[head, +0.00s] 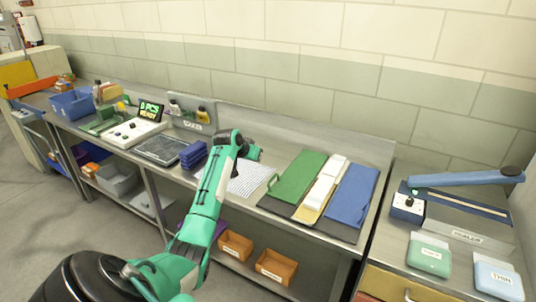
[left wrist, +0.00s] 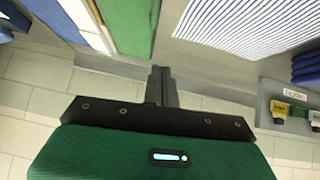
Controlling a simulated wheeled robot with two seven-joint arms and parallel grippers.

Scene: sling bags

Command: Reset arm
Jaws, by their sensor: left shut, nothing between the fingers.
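My left arm (head: 205,200) reaches up from the bottom left over the steel workbench in the head view. Its hand is above the back of the bench, near a striped white cloth (head: 248,180). In the left wrist view the two dark fingers of my left gripper (left wrist: 160,78) are together, with nothing between them. The striped cloth (left wrist: 250,25) and a green folded cloth (left wrist: 128,22) lie beyond them, apart from the fingers. The fingertips are hard to make out in the head view. My right gripper is not in view.
Green (head: 298,177), white (head: 326,185) and blue (head: 352,197) cloths lie right of the arm. A navy stack (head: 193,155), dark tray (head: 162,149) and display (head: 150,110) stand left. A sealer with a blue lever (head: 460,180) is at right. The wall (head: 300,70) is close behind.

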